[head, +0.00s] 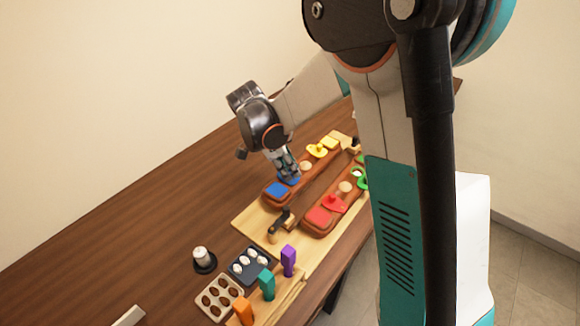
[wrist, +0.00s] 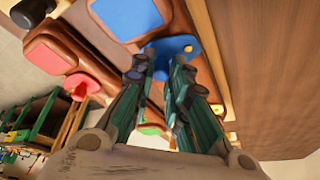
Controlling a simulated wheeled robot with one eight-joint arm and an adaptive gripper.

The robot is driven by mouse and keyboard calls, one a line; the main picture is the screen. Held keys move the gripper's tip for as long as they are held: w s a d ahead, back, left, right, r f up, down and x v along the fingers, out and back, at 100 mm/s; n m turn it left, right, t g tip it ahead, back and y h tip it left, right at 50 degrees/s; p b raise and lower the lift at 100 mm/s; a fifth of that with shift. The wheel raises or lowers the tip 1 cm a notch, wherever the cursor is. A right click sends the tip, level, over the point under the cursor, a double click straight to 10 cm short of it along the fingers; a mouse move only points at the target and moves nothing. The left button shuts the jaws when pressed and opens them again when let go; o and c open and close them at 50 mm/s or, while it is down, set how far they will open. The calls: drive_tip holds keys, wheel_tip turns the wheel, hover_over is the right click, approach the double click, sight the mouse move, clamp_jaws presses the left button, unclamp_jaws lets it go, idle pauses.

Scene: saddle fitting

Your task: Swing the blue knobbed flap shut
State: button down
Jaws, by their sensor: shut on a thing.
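The blue knobbed flap (wrist: 174,46) shows in the wrist view as a blue piece with a small yellow knob, on a brown block. In the head view, my gripper (head: 288,174) mostly hides it. My gripper also shows in the wrist view (wrist: 155,66), its fingertips close together and shut on the flap; the exact contact is hard to make out. A blue square pad (head: 277,190) lies beside the flap, on the same block, and shows in the wrist view (wrist: 126,16). The flap lies off this pad.
A parallel brown block carries a red pad (head: 319,215) and red flap (head: 333,203). A yellow flap (head: 317,150) sits farther along the blue flap's block. A black-handled clamp (head: 283,222) stands at the near end.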

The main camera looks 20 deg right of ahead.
drive_tip(key=shift+a+m, duration=0.15)
drive_tip(key=shift+m, duration=0.35)
drive_tip(key=c, duration=1.6)
unclamp_jaws()
drive_tip(key=shift+o, duration=0.2)
drive_tip(key=shift+r, duration=0.1)
drive_tip(key=v, duration=1.1)
drive_tip(key=shift+w+a+r, duration=0.15)
drive_tip(key=shift+a+r, duration=0.05)
drive_tip(key=shift+r, duration=0.15)
